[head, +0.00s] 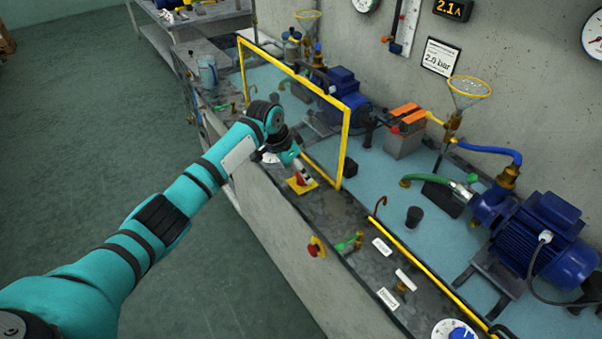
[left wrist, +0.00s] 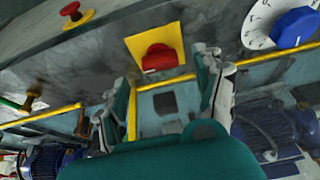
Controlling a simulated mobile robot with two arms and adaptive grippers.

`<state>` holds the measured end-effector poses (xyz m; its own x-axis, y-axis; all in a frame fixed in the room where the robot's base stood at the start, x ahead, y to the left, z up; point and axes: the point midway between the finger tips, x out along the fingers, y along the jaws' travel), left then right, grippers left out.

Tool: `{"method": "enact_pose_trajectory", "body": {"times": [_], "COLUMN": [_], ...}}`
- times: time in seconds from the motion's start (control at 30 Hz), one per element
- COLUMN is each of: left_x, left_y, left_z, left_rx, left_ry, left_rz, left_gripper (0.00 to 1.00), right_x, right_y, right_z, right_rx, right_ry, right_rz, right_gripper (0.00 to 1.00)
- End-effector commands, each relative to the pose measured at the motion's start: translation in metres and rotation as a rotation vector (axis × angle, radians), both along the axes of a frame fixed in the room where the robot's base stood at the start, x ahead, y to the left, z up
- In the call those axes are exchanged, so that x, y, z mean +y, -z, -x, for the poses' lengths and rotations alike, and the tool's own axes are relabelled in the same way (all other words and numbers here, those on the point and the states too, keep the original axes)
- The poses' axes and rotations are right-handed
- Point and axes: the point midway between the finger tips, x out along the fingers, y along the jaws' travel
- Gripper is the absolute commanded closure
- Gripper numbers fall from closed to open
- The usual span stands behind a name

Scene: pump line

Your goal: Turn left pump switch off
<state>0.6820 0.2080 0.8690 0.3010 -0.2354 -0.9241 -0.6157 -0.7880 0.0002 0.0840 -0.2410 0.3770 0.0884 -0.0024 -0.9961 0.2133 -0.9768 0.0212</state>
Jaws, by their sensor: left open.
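The left pump switch is a red knob on a yellow square plate (head: 300,184), set on the dark bench top near its front edge. It also shows in the left wrist view as a red knob (left wrist: 158,58). My left gripper (head: 302,171) is open just above the switch in the head view. In the left wrist view its two fingers (left wrist: 160,78) stand apart, one to each side of the switch, with nothing held. I cannot tell whether a finger touches the knob. My right gripper is not in view.
A yellow-framed clear guard (head: 346,145) stands just behind the switch, with a blue pump (head: 340,90) beyond. A red button (head: 316,247) sits on the bench front. A blue dial knob (left wrist: 294,27) is beside the switch. A second blue pump (head: 540,245) stands at right.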

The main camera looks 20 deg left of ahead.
Motion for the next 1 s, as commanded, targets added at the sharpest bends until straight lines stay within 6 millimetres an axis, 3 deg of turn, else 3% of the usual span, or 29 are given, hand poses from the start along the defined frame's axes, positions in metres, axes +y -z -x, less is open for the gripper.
{"method": "enact_pose_trajectory", "body": {"times": [0.2,0.57,1.0], "left_x": [-0.006,-0.007,-0.007], "left_y": [0.024,0.029,0.028], "left_z": [-0.008,-0.01,-0.009], "left_rx": [0.0,-0.001,-0.001], "left_ry": [-0.001,0.0,0.0], "left_rz": [-0.001,-0.001,-0.001], "left_gripper": [0.31,0.31,0.87], "right_x": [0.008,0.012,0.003], "right_y": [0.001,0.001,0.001], "right_z": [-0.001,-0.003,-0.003], "right_rx": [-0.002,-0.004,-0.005], "right_ry": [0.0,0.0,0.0], "right_rz": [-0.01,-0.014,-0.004], "right_gripper": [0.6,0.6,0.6]}}
